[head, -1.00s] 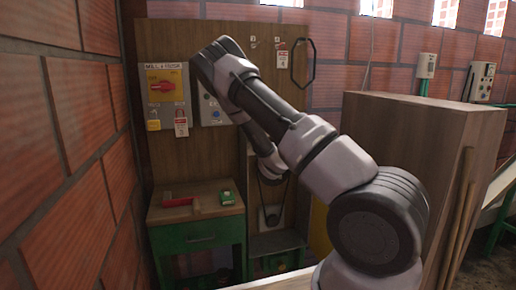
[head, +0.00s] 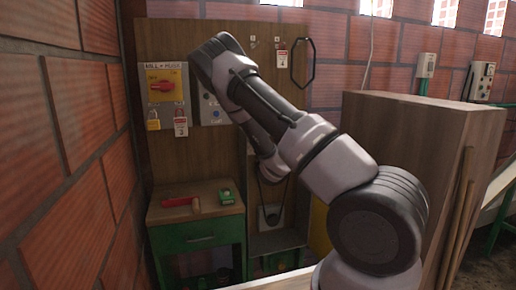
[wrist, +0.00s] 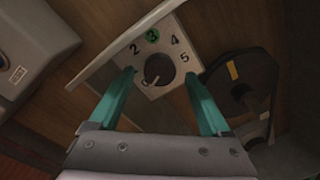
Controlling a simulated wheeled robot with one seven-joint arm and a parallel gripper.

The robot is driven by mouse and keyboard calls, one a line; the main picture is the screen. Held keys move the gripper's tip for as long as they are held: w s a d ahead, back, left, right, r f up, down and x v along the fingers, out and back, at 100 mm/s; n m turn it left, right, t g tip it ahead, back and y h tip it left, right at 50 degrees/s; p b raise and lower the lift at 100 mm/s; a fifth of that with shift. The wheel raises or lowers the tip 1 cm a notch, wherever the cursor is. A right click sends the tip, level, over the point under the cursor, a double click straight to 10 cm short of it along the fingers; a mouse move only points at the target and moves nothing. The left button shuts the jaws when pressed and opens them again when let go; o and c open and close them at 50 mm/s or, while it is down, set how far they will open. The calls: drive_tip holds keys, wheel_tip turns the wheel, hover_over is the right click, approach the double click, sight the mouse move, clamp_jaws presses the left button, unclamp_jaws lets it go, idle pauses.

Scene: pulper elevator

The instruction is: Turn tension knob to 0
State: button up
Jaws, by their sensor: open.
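The tension knob (wrist: 158,71) is a dark round dial on a light plate (wrist: 188,40) in the wrist view. A pale pointer line on the knob points to the lower left. My gripper (wrist: 162,73) is open, with one teal finger left of the knob and the other right of it. Whether the fingers touch the knob I cannot tell. In the head view my arm hides the gripper and the knob.
A dark round wheel (wrist: 242,80) lies right of the plate in the wrist view. A grey box (wrist: 35,45) is at the left. In the head view a switch panel (head: 164,88) hangs on the board, above a green workbench (head: 197,236). A wooden cabinet (head: 410,130) stands at the right.

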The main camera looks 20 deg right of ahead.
drive_tip(key=s, duration=0.8)
drive_tip(key=shift+s+a+r, duration=0.2)
drive_tip(key=shift+s, duration=0.1)
